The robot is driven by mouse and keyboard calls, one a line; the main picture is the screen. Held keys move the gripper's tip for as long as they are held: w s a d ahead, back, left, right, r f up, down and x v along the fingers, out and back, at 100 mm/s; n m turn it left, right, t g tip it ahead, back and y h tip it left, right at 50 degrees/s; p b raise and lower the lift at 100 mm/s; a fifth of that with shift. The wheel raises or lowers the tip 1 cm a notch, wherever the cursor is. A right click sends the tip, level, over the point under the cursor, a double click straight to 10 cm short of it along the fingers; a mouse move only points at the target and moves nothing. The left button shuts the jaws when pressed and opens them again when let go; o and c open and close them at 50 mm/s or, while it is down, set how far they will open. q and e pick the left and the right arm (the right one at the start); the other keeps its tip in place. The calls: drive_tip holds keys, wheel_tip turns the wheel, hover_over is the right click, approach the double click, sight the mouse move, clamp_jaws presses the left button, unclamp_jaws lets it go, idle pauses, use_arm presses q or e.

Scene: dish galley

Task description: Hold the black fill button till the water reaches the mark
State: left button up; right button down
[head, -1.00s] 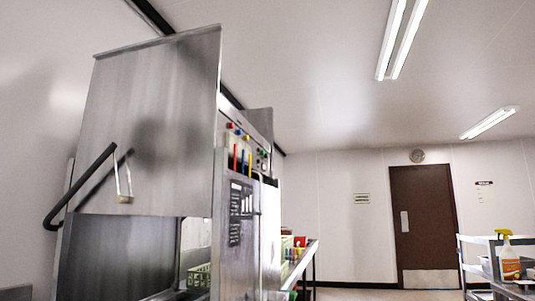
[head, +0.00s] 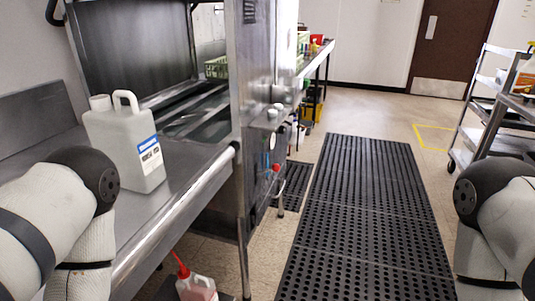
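The steel dish machine (head: 236,130) stands left of centre with its hood raised and its wash bay open. Round metal fittings (head: 272,113) show on its right-hand side, seen edge-on, with a red-capped part (head: 276,168) lower down. I cannot make out the black fill button, a water mark or a water level from this angle. My arm links show at the left and right edges, but neither gripper is in the frame.
A white jug with a blue label (head: 125,140) stands on the steel counter (head: 185,190). A red-topped bottle (head: 196,285) is below. Black rubber matting (head: 365,210) covers the open aisle. A steel cart (head: 490,110) stands at right, a brown door (head: 438,50) behind.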

use_arm(q)
clamp_jaws()
idle(1.4)
